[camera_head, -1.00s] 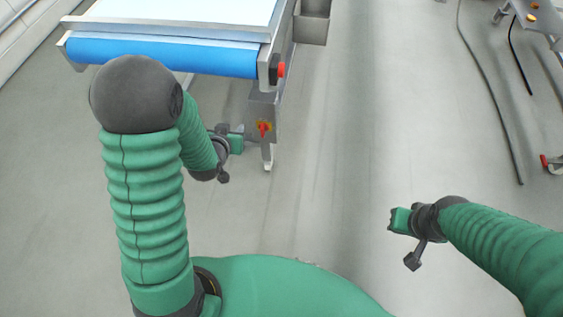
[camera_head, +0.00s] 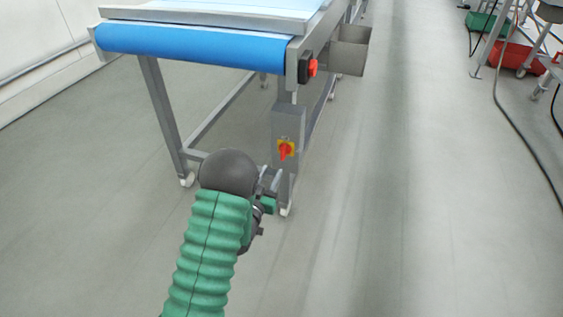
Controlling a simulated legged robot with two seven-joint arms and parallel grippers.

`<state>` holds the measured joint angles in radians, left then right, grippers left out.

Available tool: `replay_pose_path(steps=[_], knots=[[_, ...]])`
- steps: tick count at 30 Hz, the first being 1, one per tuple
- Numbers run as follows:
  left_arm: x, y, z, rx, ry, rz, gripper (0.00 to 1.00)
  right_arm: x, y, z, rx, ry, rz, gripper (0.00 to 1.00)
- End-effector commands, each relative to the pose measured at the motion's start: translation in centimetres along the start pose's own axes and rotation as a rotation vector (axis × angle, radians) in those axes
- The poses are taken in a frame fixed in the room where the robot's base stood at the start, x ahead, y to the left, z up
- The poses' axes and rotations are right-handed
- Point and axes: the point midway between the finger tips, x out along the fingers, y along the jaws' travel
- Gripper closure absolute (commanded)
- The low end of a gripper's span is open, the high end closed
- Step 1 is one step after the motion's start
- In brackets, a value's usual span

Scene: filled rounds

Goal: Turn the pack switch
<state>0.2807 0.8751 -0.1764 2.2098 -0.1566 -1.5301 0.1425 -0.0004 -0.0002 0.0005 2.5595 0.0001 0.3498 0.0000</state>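A red rotary switch (camera_head: 286,150) on a yellow plate is on the front of a grey box (camera_head: 289,120), fixed to the near right leg of the conveyor. It looks like the pack switch, but no label can be read. My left gripper (camera_head: 271,188) is just below and left of the switch in the picture, apart from it. The dark ball-shaped joint of my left arm hides part of this gripper, and its fingers are too small to tell open from shut. My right gripper is out of view.
The conveyor (camera_head: 190,47) with a blue belt end stands above. A red button (camera_head: 312,67) is on its right corner, with a grey metal bin (camera_head: 349,50) beside it. Red (camera_head: 516,58) and green (camera_head: 487,24) crates are at upper right.

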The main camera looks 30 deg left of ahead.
Motion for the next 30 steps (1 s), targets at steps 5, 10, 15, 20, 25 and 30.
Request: replay_pose_path(steps=[5,10,15,20,25,30], knots=[[4.7,0.1,0.5,0.000,0.006,0.002,0.66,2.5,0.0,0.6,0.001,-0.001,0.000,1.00],[8.1,0.0,0.4,0.000,0.003,0.001,0.66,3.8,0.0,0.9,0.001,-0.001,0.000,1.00],[9.6,0.0,0.1,-0.001,0.001,0.000,0.66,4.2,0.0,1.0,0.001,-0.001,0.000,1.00],[9.7,0.0,0.0,-0.001,-0.001,0.000,0.66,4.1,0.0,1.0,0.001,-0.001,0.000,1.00],[9.6,0.0,0.0,-0.001,-0.001,0.000,0.78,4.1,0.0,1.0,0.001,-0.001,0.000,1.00],[9.6,0.0,0.0,-0.001,-0.001,0.000,1.00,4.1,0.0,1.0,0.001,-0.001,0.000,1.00]])
